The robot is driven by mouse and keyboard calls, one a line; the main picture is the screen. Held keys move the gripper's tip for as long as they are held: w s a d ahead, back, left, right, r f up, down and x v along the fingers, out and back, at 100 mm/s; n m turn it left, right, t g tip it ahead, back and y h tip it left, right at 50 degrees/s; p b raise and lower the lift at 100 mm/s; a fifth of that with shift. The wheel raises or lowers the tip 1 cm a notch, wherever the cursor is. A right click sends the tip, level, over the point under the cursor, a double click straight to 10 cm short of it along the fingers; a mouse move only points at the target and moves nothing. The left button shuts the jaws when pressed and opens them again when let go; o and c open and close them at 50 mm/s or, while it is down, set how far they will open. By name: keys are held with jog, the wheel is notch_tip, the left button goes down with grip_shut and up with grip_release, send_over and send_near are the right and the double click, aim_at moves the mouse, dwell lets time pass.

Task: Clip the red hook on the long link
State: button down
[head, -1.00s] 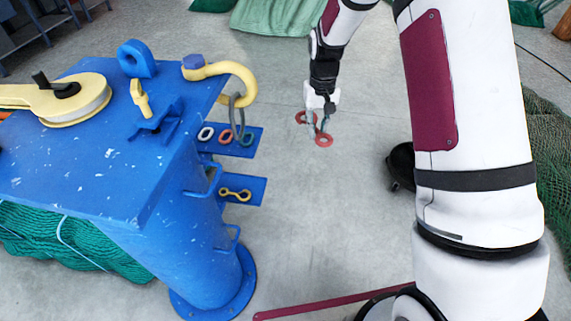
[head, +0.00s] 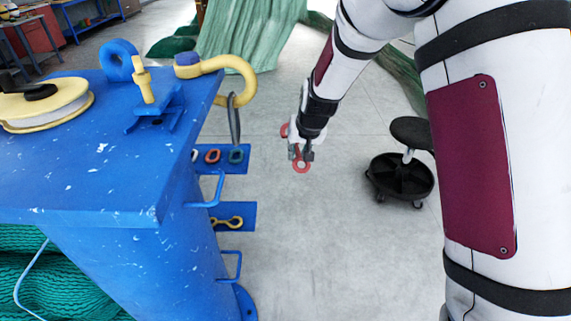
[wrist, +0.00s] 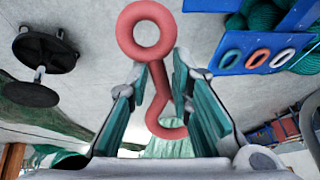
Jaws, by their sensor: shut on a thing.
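The red hook (wrist: 145,32) has a round eye at one end and a curved hook at the other. My gripper (wrist: 160,75) is shut on its shank, with the eye sticking out past the fingertips. In the head view my gripper (head: 300,152) holds the red hook (head: 301,166) in the air, right of the blue stand and clear of it. The long link (head: 234,120) is grey and narrow. It hangs from the yellow hook (head: 243,70) at the stand's edge, left of my gripper with a gap between.
The blue stand (head: 130,165) fills the left. An upper blue shelf (head: 238,165) carries small coloured links, and a lower one holds a yellow link (head: 228,222). Blue handles stick out below. A black stool (head: 400,180) stands on the right. Floor between is clear.

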jog(key=w+a+f+m+t+b, duration=0.15)
jog(key=w+a+t+b, duration=0.3)
jog(key=t+b, duration=0.65)
jog(key=s+m+t+h+b, duration=0.2)
jog(key=s+b, duration=0.4)
jog(key=b, duration=0.5)
jog(key=a, duration=0.9)
jog(key=shift+w+a, duration=0.2)
dwell(1.2)
jog(key=shift+a, duration=0.15)
dwell(0.5)
